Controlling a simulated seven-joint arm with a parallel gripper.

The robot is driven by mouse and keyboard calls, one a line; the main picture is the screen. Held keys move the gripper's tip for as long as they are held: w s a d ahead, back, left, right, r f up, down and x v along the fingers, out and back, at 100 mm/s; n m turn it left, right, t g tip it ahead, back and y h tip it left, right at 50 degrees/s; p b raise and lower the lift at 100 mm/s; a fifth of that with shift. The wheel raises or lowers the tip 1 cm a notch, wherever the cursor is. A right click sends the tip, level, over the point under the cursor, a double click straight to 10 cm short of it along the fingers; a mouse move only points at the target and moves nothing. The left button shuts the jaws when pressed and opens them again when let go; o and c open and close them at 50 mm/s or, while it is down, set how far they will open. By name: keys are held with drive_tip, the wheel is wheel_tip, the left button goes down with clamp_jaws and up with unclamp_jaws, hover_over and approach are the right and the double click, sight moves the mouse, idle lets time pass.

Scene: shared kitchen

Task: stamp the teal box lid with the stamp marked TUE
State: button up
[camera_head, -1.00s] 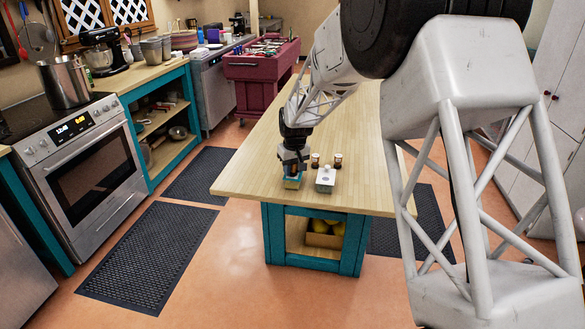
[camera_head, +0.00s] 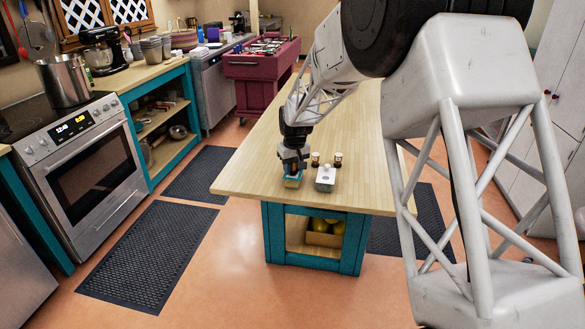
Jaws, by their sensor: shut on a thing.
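My gripper (camera_head: 293,168) points down over the front part of the wooden island top, shut on a stamp that is mostly hidden between its fingers. The teal box (camera_head: 292,181) sits right under the gripper near the front edge. Whether the held stamp touches its lid cannot be made out. Two small dark-topped stamps (camera_head: 338,160) and (camera_head: 315,159) stand to the right of the gripper. A pale box with a small round knob or mark on top (camera_head: 325,179) stands right of the teal box. No lettering is readable at this size.
The island top (camera_head: 250,150) is bare to the left of and behind the boxes. Its front edge is close to both boxes. A shelf below holds yellow fruit in a box (camera_head: 324,239). A stove (camera_head: 85,160) and a maroon cart (camera_head: 262,70) stand apart from the island.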

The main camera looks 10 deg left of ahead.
drive_tip(key=shift+r, duration=3.3)
drive_tip(key=w+d+r+m, duration=0.2)
drive_tip(key=d+m, duration=0.1)
drive_tip(key=d, duration=1.5)
drive_tip(key=w+d+r+m, duration=0.2)
drive_tip(key=d+m, duration=0.2)
drive_tip(key=d, duration=1.4)
drive_tip(key=shift+w+h, duration=0.3)
drive_tip(key=shift+h, duration=0.1)
drive_tip(key=shift+a, duration=0.2)
